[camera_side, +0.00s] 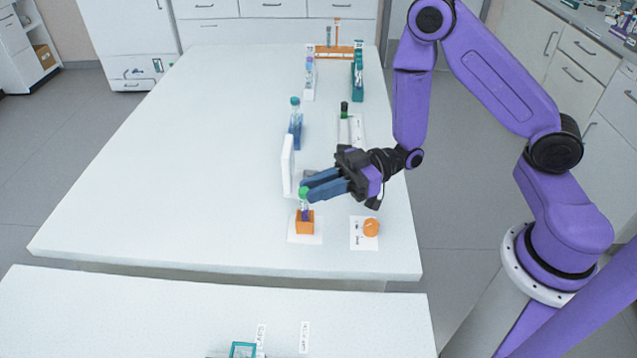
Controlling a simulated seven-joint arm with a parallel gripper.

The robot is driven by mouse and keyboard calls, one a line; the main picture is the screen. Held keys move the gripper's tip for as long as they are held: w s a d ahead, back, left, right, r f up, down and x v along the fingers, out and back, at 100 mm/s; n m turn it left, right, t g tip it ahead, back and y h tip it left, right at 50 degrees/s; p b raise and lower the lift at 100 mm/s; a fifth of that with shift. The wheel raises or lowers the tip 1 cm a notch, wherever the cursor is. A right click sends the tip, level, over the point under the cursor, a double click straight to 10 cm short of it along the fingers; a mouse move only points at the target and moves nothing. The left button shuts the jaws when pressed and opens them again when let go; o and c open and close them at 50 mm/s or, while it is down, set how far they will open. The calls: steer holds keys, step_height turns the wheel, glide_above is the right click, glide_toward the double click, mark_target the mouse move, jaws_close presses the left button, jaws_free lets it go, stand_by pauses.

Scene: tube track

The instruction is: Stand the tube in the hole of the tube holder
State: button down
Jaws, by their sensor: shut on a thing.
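The tube (305,207) has a green cap (304,192) and purple contents. It stands about upright at the orange tube holder (305,226), its lower end at or in the top of the block. I cannot tell how deep it sits in the hole. My gripper (306,189) reaches in from the right and is shut on the tube near its cap. The fingers partly cover the cap. The holder rests on a white card (291,238) near the table's front edge.
An orange round piece (371,227) lies on a white card to the right. A white upright panel (287,166) stands just behind my fingers. A blue bottle (295,130) and racks with tubes (357,80) stand farther back. The table's left side is clear.

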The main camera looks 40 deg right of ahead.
steer(key=c, duration=1)
jaws_free()
steer(key=shift+d, duration=0.1)
steer(key=v, duration=1.7)
steer(key=shift+s, duration=0.1)
